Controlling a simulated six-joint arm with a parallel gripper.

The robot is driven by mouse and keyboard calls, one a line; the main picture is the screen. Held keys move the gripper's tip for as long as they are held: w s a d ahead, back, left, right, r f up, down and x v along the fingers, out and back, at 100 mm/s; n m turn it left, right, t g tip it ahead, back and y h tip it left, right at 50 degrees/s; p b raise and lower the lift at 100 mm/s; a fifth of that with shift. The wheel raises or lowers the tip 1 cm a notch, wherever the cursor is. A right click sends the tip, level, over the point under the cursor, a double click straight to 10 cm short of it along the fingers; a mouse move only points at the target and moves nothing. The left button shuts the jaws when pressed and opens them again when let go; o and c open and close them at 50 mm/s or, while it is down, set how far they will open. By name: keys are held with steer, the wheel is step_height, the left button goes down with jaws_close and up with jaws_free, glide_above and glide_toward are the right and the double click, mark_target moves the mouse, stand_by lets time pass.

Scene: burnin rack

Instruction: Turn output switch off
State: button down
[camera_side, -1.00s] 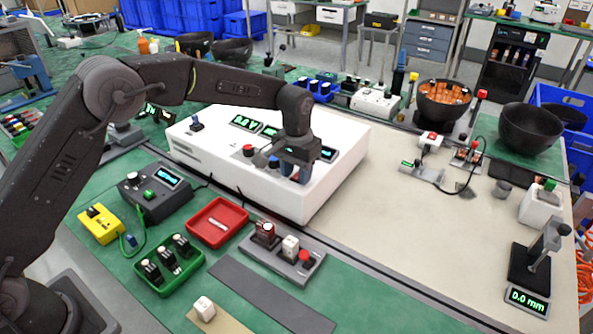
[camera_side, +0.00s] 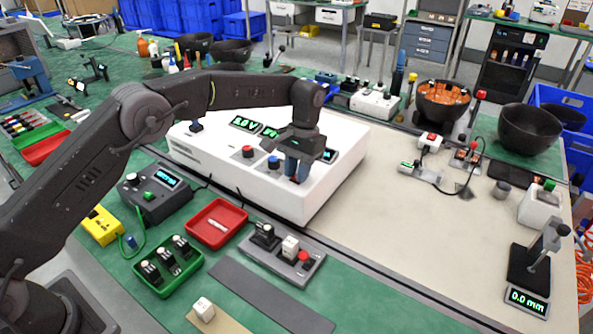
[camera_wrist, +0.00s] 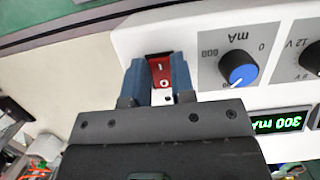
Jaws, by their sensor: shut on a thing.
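The output switch (camera_wrist: 160,70) is a red rocker marked I and O, set in the white power supply's front panel. In the wrist view it sits between the two blue fingers of my gripper (camera_wrist: 159,88), which is shut on it. In the side view, my gripper (camera_side: 297,174) points down at the right front part of the power supply (camera_side: 240,178), and hides the switch there. Beside the switch is a blue knob (camera_wrist: 239,75) on a mA dial. A green display (camera_wrist: 280,122) reads 300 mA, upside down in the wrist view.
The beige mat (camera_side: 420,235) at right has much free room.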

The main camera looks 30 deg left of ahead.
stand_by(0.4)
steer(key=c, duration=1)
jaws_free()
steer(key=shift+o, duration=0.2)
steer(key=v, duration=0.6)
steer(key=shift+w, duration=0.15)
steer(key=shift+r, duration=0.75)
